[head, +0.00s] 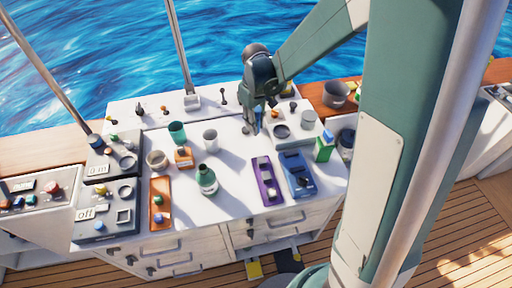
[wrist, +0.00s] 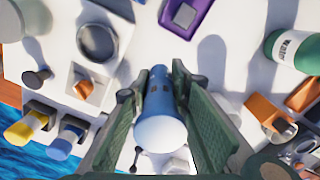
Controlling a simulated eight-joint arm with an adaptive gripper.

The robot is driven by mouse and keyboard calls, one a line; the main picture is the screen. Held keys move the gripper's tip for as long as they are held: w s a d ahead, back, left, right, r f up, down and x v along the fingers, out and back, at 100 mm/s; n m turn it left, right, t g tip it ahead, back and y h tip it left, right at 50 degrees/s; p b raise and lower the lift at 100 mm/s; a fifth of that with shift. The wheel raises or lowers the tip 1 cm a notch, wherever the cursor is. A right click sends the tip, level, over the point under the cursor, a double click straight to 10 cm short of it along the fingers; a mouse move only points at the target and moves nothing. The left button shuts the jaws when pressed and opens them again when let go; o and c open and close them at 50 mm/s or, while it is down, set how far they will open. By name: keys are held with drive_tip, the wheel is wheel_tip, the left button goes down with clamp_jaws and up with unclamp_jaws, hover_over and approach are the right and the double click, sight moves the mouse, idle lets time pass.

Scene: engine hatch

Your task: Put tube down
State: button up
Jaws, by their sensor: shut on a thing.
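My gripper (head: 259,104) is over the back right part of the white counter (head: 222,225). In the wrist view my gripper (wrist: 157,88) is shut on a blue tube (wrist: 159,98), with a finger on each side. The tube's wide pale end faces the wrist camera and its narrow end points away toward the counter. In the head view the tube is mostly hidden by the gripper. I cannot tell whether it touches the counter.
A purple tray (head: 267,181) and a blue tray (head: 297,175) lie in front. A white block with a round dark ring (wrist: 97,41) is close by. Bare counter shows between them.

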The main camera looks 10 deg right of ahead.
idle(0.3)
drive_tip(key=shift+f, duration=2.9)
drive_tip(key=shift+f, duration=2.1)
drive_tip(key=shift+f, duration=0.15)
drive_tip(key=o, duration=0.6)
drive_tip(key=shift+b, duration=0.3)
drive_tip(key=o, duration=0.4)
